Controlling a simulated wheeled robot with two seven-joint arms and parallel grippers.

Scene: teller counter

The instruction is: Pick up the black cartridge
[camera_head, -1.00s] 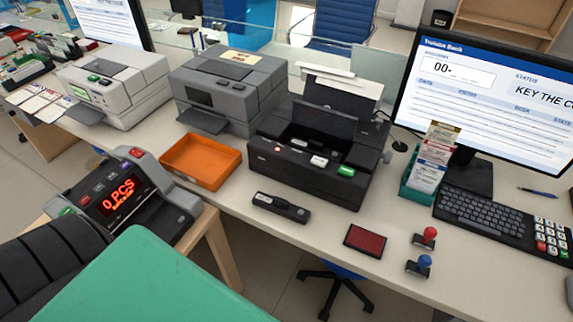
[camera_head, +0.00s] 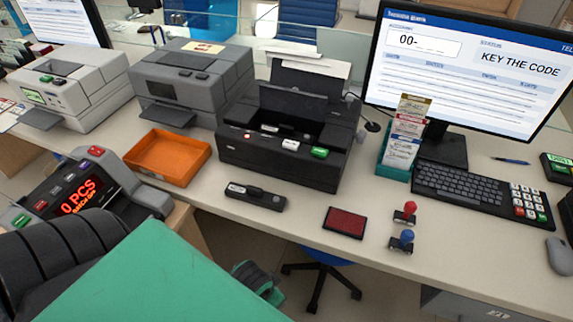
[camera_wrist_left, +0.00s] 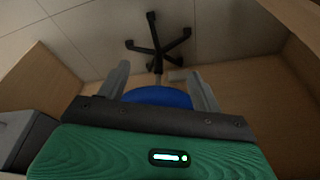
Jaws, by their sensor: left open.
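The black cartridge (camera_head: 255,196) is a long dark piece lying flat on the counter, in front of the black printer (camera_head: 277,165), in the head view. It is clear of the things around it and nothing holds it. My left gripper (camera_wrist_left: 161,85) shows in the left wrist view with its two grey fingers apart and nothing between them. It points down toward the floor and a blue chair under the counter, and the cartridge is not in that view. My right gripper is not in view.
An orange tray (camera_head: 207,165) lies left of the cartridge, and a dark red pad (camera_head: 344,222) lies to its right. A bill counter (camera_head: 95,195) stands at left. The counter's front edge is just below the cartridge.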

